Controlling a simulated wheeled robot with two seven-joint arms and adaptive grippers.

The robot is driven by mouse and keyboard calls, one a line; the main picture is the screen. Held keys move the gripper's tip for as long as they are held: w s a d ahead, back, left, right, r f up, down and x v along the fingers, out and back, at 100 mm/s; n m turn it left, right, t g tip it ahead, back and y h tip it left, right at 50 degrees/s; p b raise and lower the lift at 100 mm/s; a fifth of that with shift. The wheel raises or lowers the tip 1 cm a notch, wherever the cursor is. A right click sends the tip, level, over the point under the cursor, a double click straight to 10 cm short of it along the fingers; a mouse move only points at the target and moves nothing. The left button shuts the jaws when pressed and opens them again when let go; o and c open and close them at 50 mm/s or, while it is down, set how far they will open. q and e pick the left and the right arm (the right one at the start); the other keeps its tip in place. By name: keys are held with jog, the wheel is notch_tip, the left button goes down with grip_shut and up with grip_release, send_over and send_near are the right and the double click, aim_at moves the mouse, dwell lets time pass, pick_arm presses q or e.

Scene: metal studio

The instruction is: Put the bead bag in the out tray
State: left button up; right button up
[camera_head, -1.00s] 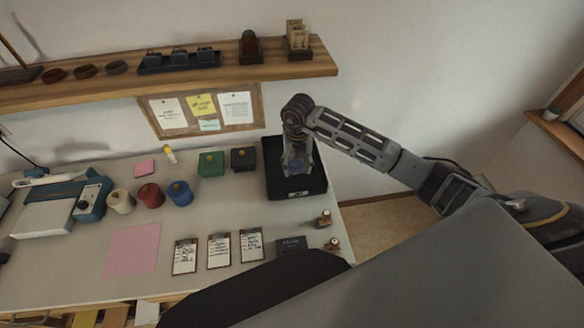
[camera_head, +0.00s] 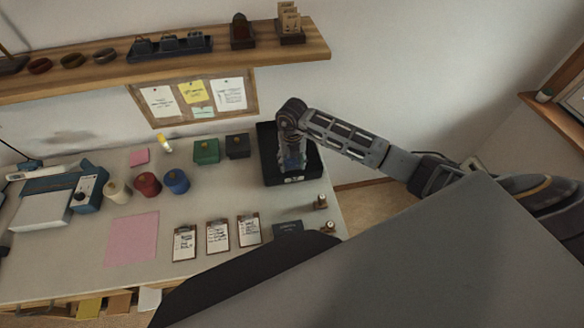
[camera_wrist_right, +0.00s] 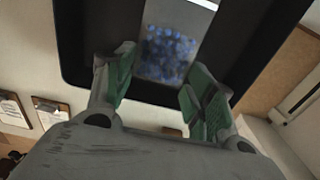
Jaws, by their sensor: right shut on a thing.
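The out tray (camera_head: 270,168) is a black tray at the right end of the desk, with a small label on its front edge. My right gripper (camera_head: 292,164) is over the tray. The dark tray rim (camera_wrist_right: 75,50) surrounds the bag in that view. A little blue of the bag shows below the gripper in the head view. I cannot tell whether the bag touches the tray floor. My left gripper is not in view.
A green box (camera_head: 206,151) and a dark box (camera_head: 238,146) stand just left of the tray. Several clipboards (camera_head: 218,236) lie in front. Two small knobbed items (camera_head: 321,202) sit by the right desk edge. A shelf (camera_head: 200,62) runs above.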

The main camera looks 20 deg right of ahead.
jog(key=shift+f, duration=1.85)
jog(key=shift+f, duration=0.2)
jog(key=o, duration=1)
jog(key=shift+c, duration=0.2)
jog(key=shift+r, duration=0.15)
jog(key=shift+r, duration=0.2)
notch_tip(320, 180, up, 12)
jog(key=shift+f+b, duration=0.15)
jog(key=shift+b, duration=0.45)
